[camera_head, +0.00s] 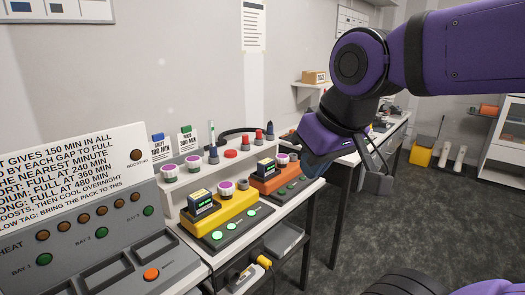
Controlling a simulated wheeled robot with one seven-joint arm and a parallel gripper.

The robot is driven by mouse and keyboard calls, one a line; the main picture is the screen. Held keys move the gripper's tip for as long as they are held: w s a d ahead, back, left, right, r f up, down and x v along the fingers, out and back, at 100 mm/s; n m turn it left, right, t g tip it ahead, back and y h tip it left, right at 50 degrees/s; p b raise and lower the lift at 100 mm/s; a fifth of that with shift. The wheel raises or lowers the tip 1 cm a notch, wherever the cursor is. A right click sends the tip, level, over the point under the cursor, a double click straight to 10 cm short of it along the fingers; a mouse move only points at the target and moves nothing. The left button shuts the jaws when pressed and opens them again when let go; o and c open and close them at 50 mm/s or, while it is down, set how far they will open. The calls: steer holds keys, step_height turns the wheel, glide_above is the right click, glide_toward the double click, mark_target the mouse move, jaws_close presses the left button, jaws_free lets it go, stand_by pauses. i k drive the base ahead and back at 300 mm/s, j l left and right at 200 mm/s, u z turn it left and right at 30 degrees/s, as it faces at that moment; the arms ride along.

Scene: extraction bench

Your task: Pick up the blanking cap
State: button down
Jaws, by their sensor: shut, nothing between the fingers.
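My gripper (322,142) hangs above the right end of the bench, beyond the orange unit. It is shut and empty, and its fingertips are not clearly visible. I cannot tell for sure which part is the blanking cap. Several small round caps with grey bases stand on the white riser: purple-and-white ones (193,163), a red one (231,154) and a plain grey one (213,156). Another purple-and-white cap (225,188) and a grey cap (243,184) sit on the yellow unit (222,214). My gripper is apart from all of them.
The orange unit (280,179) stands behind the yellow one. A grey control panel (90,245) with a printed sign (70,170) fills the front left. Blue and green tagged cards stand behind the riser. The floor (420,235) to the right is open, before a yellow bin (421,155).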

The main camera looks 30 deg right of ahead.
mark_target(231, 153)
steer(key=z, duration=0.4)
steer(key=u, duration=0.4)
steer(key=i+l+u, duration=0.25)
steer(key=l+u, duration=0.25)
steer(key=l, duration=0.15)
steer(key=i+l+u, duration=0.1)
steer(key=l+u, duration=0.15)
steer(key=l, duration=0.15)
steer(key=i+l, duration=0.1)
steer(key=l, duration=0.5)
steer(key=i+l+u, duration=0.1)
steer(key=l, duration=0.45)
steer(key=i+l+u, duration=0.1)
steer(key=l, duration=0.5)
